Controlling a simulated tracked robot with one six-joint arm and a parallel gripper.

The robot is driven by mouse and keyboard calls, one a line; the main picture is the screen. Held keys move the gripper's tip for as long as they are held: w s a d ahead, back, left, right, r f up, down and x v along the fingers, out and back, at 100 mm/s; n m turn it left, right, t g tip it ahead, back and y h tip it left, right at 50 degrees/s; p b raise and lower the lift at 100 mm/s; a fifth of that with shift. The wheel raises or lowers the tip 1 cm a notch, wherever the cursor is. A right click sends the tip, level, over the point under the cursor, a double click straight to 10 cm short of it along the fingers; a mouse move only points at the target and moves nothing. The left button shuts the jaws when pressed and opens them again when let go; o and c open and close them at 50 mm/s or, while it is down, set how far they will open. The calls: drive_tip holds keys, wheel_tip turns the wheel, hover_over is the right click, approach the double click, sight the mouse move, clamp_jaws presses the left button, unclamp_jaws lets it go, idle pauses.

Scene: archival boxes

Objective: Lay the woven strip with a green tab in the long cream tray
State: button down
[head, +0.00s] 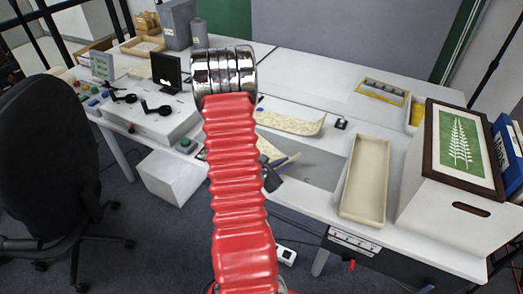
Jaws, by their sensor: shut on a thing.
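The long cream tray (366,180) stands on the white table right of centre, and its inside looks empty. My gripper (275,168) is dark and partly hidden behind my red-sleeved arm. It is left of the tray, apart from it. A thin strip (288,160) with purple and pale edges shows at its fingers, and the gripper appears shut on it. The weave and any green tab cannot be made out. A pale patterned curved piece (292,122) lies on the table behind; I cannot tell what it is.
A grey-white box with a framed fern print (459,140) stands close right of the tray. A yellow-edged tray (383,92) is at the back. A console with black handles (160,109) is on the left. A black chair (45,165) stands at far left.

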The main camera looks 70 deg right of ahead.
idle(0.7)
drive_tip(key=shift+r, duration=5)
drive_tip(key=shift+s, duration=0.15)
